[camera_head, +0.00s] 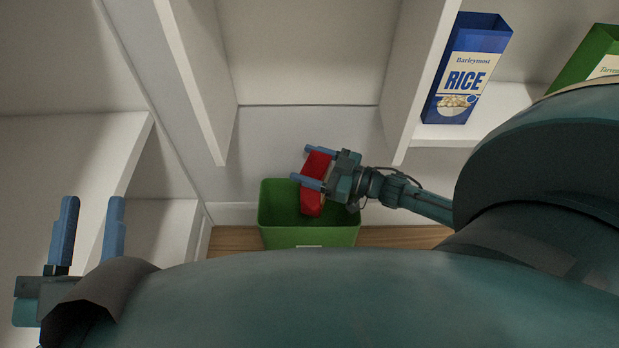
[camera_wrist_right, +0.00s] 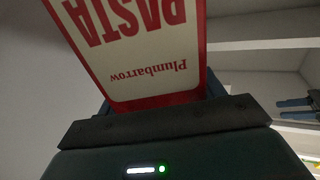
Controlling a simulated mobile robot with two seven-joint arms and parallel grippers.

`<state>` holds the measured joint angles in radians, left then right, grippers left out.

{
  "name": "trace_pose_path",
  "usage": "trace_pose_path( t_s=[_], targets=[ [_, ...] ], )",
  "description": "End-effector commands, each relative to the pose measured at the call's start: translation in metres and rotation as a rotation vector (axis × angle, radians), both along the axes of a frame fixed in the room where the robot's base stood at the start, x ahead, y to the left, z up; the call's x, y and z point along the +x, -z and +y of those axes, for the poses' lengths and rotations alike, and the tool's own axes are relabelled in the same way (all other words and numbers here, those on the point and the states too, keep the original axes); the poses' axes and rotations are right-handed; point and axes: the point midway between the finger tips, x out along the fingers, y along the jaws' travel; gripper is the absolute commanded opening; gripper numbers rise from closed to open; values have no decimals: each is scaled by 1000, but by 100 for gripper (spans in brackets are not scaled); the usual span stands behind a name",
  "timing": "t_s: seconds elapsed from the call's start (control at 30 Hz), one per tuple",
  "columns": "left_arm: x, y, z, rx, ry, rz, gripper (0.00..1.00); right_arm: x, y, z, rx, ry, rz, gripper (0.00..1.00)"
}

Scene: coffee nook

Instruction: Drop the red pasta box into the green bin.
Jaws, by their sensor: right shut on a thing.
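The red pasta box (camera_head: 314,186) is held in my right gripper (camera_head: 310,167), above the green bin (camera_head: 310,237) in the head view. In the right wrist view the pasta box (camera_wrist_right: 150,50) fills the space between the fingers, its label upside down. The bin stands on the floor, and the box and gripper cover part of its opening. I cannot tell exactly how high the box is above the rim. My left gripper (camera_head: 90,225) is open and empty at the left of the head view, away from the bin.
A blue rice box (camera_head: 466,72) stands on a white shelf (camera_head: 465,130) at the upper right. A green box (camera_head: 590,60) is partly hidden at the right edge. White shelving stands at the left (camera_head: 70,145). Wooden floor (camera_head: 400,238) shows beside the bin.

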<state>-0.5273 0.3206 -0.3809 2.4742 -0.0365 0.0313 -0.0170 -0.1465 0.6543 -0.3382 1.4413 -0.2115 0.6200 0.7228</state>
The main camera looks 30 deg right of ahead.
Motion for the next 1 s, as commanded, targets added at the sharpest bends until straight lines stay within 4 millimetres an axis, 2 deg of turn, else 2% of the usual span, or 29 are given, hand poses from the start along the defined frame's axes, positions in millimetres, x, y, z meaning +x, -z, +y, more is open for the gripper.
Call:
trace_pose_path(
  t_s=[0.1, 0.13, 0.4, 0.77, 0.87, 1.0],
  targets=[
    [0, -1, 0, 0, 0, 0, 36, 0, -1, 0, 0, 0, 0, 27],
    [0, -1, 0, 0, 0, 0, 36, 0, -1, 0, 0, 0, 0, 70],
    [0, -1, 0, 1, 0, 0, 36, 0, 0, 0, 0, 0, 0, 92],
    [0, -4, 0, 1, 0, 3, 36, -7, -1, -5, 0, 0, 2, 93],
    [-1, -4, 0, -1, 1, 28, 36, -19, -2, -14, -2, 1, 5, 93],
    [-8, 15, -3, -1, -6, 133, 36, -44, -3, -33, -3, 1, 7, 93]
  ],
)
